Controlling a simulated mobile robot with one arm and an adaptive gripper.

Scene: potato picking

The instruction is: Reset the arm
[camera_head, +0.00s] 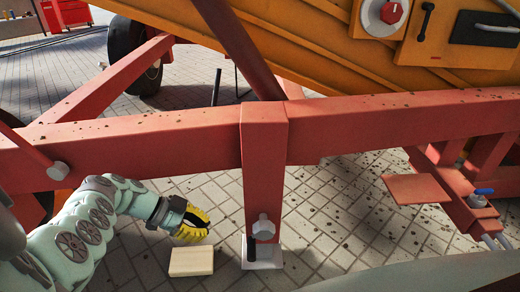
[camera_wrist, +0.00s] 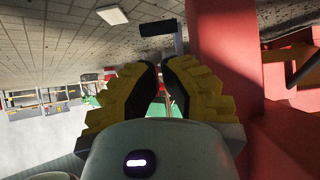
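My gripper (camera_head: 193,226) shows in the head view at the lower left, with yellow ridged fingers. It is low over the paved floor, left of the red upright leg (camera_head: 264,170) of the machine. In the wrist view, the fingers of my gripper (camera_wrist: 161,68) lean toward each other with a narrow gap between their tips. Nothing is seen held between them. My pale green arm reaches in from the lower left, under the red beam (camera_head: 150,143).
A pale wooden block (camera_head: 191,261) lies on the floor just below my gripper. The leg stands on a pale foot plate (camera_head: 262,252) close to the right. The orange machine body (camera_head: 300,40) and a wheel (camera_head: 128,55) are behind. A red cabinet (camera_head: 66,14) stands far off.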

